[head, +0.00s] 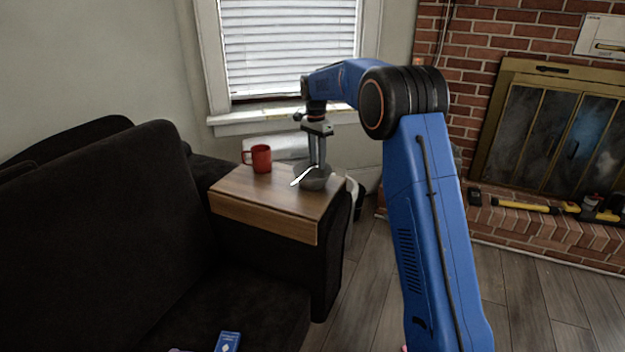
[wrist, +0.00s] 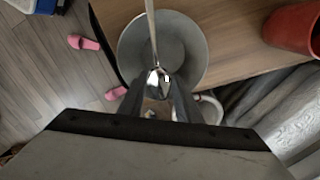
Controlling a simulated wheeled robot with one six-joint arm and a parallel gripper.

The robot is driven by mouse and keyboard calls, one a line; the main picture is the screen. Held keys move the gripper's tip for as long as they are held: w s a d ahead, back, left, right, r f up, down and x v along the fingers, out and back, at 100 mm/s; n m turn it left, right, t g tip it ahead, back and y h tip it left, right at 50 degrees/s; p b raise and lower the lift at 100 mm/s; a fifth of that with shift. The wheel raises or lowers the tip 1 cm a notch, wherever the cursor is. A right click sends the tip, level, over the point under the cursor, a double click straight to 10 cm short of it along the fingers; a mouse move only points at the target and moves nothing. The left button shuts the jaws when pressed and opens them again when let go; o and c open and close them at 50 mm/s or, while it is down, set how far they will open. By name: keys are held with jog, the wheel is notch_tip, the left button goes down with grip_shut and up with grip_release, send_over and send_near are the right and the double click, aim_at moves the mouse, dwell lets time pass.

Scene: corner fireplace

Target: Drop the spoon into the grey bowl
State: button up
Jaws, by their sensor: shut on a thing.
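My gripper (head: 317,166) points down over the wooden surface on the sofa arm and is shut on a shiny metal spoon (head: 303,176). In the wrist view my gripper (wrist: 159,84) has the spoon by its bowl end, and the handle (wrist: 152,28) extends toward the picture's top. The grey bowl (head: 316,184) stands on the wooden surface beneath my fingers. In the wrist view the grey bowl (wrist: 191,48) lies behind the spoon, with my fingers over its near rim. The exact height of the spoon above the bowl is hard to tell.
A red mug (head: 261,158) stands on the wooden board (head: 262,216), left of the bowl; it also shows in the wrist view (wrist: 290,27). A dark sofa (head: 110,230) is at left. A blue box (head: 228,341) lies on the seat. Pink items (wrist: 84,43) lie on the floor.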

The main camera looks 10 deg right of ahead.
jog(key=o, duration=1.1)
notch_tip(320, 180, up, 17)
jog(key=w, duration=0.1)
jog(key=shift+a+r, duration=0.2)
jog(key=shift+a, duration=0.05)
